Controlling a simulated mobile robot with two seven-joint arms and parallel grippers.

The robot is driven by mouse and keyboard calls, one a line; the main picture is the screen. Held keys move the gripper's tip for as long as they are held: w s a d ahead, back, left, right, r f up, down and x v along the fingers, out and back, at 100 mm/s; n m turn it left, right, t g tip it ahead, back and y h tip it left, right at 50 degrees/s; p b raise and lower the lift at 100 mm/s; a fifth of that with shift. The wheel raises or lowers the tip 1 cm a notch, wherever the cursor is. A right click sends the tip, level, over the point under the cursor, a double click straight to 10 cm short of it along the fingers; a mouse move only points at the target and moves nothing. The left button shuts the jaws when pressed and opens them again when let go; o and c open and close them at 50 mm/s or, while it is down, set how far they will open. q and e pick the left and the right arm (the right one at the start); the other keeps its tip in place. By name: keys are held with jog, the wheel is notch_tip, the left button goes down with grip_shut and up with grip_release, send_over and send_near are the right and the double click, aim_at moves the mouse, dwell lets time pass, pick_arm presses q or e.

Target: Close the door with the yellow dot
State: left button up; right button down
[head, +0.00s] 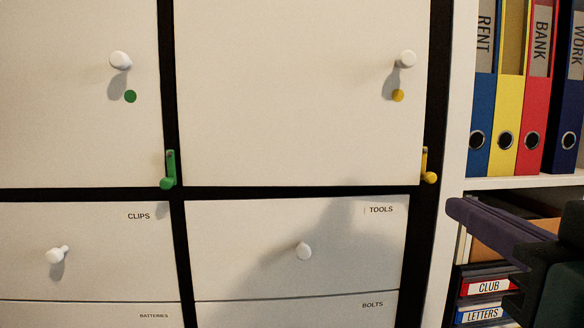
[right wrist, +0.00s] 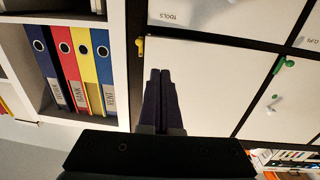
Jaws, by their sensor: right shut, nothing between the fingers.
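The door with the yellow dot (head: 300,100) is the large pale panel at top centre in the head view, with a white knob (head: 406,59) above the yellow dot (head: 398,96). Its face looks near flush with the cabinet; I cannot tell if it is fully shut. A yellow latch (head: 428,166) sits at its lower right edge. In the right wrist view the door (right wrist: 208,85) lies behind my fingers. My right gripper (head: 454,208) is shut and empty, right of the door and below the latch; its fingertips (right wrist: 160,73) also show there. My left gripper is out of view.
A door with a green dot (head: 60,120) and a green latch (head: 169,170) is at left. Drawers (head: 240,265) lie below. Binders (head: 505,120) stand on a shelf at right, above labelled boxes (head: 487,288) close to my right gripper. A white upright (head: 449,100) divides cabinet and shelf.

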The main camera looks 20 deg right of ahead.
aim_at(402, 176)
jog(key=x, duration=1.2)
jog(key=shift+w+d+r+p, duration=0.1)
jog(key=shift+w+d+p, duration=0.15)
jog(key=shift+w+p, duration=0.1)
jog(key=shift+w+d, duration=0.15)
jog(key=shift+w, duration=0.2)
jog(key=w, duration=0.1)
jog(key=w+d+y+p, duration=0.1)
jog(key=shift+w+n, duration=0.3)
jog(key=shift+n, duration=0.1)
jog(key=shift+s+d+f, duration=0.1)
jog(key=shift+f, duration=0.25)
